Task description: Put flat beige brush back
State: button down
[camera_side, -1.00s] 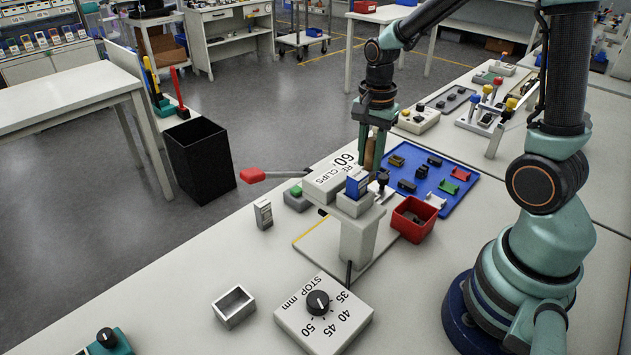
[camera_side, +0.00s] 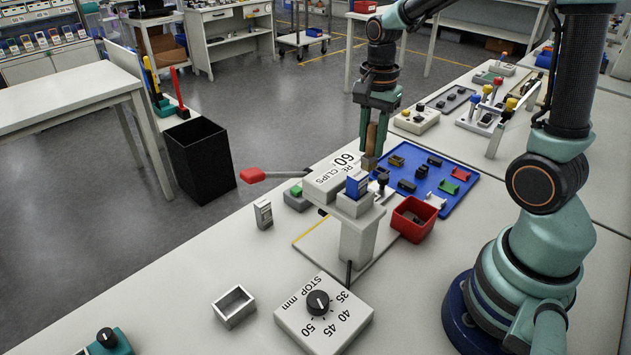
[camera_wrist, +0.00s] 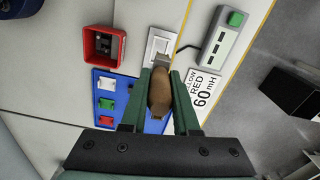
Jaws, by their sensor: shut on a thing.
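The flat beige brush (camera_side: 370,145) has a brown wooden handle and a paler lower end. My gripper (camera_side: 372,130) is shut on its handle and holds it upright, behind the white fixture and beside the left edge of the blue mat. I cannot tell whether the brush's tip touches the table.
The blue mat (camera_side: 452,203) holds several small coloured parts. A red bin (camera_side: 414,218) stands at its front. A white fixture (camera_side: 357,240) with a blue-topped part and a labelled box (camera_side: 330,180) stand close to my gripper. The front table is mostly clear around an open grey box (camera_side: 234,307).

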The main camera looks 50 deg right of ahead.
notch_tip(320, 180, up, 14)
jog(key=w+a, duration=0.2)
jog(key=a, duration=0.7)
jog(key=w+a, duration=0.3)
jog(key=a, duration=0.7)
jog(key=s+a, duration=0.3)
jog(key=a, duration=0.6)
jog(key=s+a, duration=0.2)
jog(key=a, duration=0.7)
jog(key=f, duration=2.5)
jog(key=shift+d, duration=0.4)
jog(key=shift+f, duration=0.2)
jog(key=c, duration=0.7)
grip_release()
jog(key=shift+o, duration=0.2)
